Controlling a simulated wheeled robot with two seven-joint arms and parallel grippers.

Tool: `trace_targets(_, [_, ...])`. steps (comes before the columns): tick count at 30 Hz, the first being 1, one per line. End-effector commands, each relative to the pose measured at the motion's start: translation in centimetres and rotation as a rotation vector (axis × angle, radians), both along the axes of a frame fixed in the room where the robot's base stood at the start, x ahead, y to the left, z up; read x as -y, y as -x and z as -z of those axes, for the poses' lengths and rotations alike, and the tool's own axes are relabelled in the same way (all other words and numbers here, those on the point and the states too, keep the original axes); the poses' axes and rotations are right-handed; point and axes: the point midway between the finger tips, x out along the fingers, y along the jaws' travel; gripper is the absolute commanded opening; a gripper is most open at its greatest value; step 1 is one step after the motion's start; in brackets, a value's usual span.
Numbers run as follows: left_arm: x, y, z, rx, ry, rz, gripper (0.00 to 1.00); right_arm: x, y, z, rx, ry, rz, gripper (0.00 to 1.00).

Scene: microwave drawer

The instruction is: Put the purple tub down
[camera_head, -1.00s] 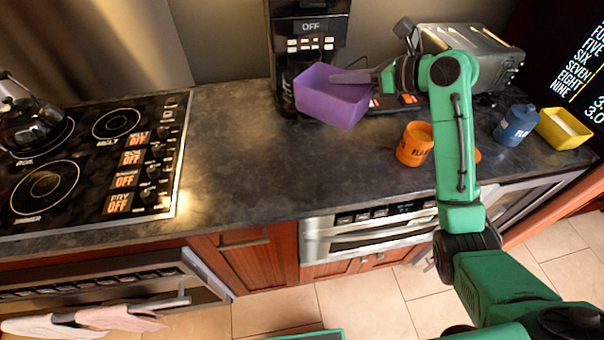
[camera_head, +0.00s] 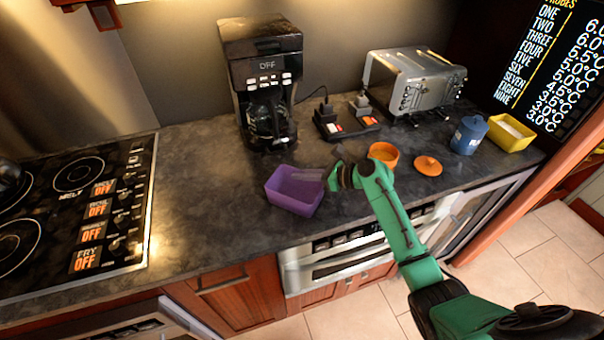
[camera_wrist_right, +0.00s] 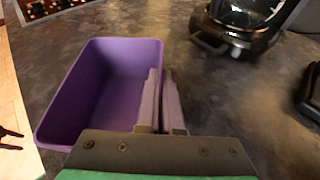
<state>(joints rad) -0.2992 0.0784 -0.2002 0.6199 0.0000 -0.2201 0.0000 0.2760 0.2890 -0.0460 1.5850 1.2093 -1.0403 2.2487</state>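The purple tub (camera_head: 295,190) is an open rectangular container, upright near the front of the dark counter. It also shows in the right wrist view (camera_wrist_right: 85,95), and its inside looks empty. My right gripper (camera_head: 322,176) is at the tub's right side. In the right wrist view my right gripper (camera_wrist_right: 160,100) has its fingers close together on the tub's right wall, one inside and one outside. The tub is at or just above the counter; I cannot tell whether its base touches. My left gripper is not in view.
A coffee maker (camera_head: 262,85) stands behind the tub, and a toaster (camera_head: 415,82) is at the back right. An orange cup (camera_head: 383,154) and orange lid (camera_head: 428,166) are right of my gripper. A blue canister (camera_head: 468,135) and yellow tub (camera_head: 511,133) stand farther right. Counter left of the tub is clear.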

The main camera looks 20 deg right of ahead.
Motion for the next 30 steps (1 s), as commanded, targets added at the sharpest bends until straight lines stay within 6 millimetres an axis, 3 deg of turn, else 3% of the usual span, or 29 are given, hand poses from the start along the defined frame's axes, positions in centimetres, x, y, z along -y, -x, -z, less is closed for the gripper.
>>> trace_targets(6, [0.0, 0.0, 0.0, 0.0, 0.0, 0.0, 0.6, 0.0, 0.0, 0.1, -0.001, -0.001, 0.0, 0.0])
trace_targets(9, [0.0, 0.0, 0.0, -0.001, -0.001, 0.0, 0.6, 0.0, 0.0, 0.1, 0.0, 0.0, 0.0, 0.33])
trace_targets(20, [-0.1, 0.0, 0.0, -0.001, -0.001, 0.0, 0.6, 0.0, 0.0, -0.2, 0.002, 0.0, -0.001, 0.33])
trace_targets(30, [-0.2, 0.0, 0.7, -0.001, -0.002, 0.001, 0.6, 4.1, 3.4, -2.0, 0.0, 0.002, 0.0, 0.33])
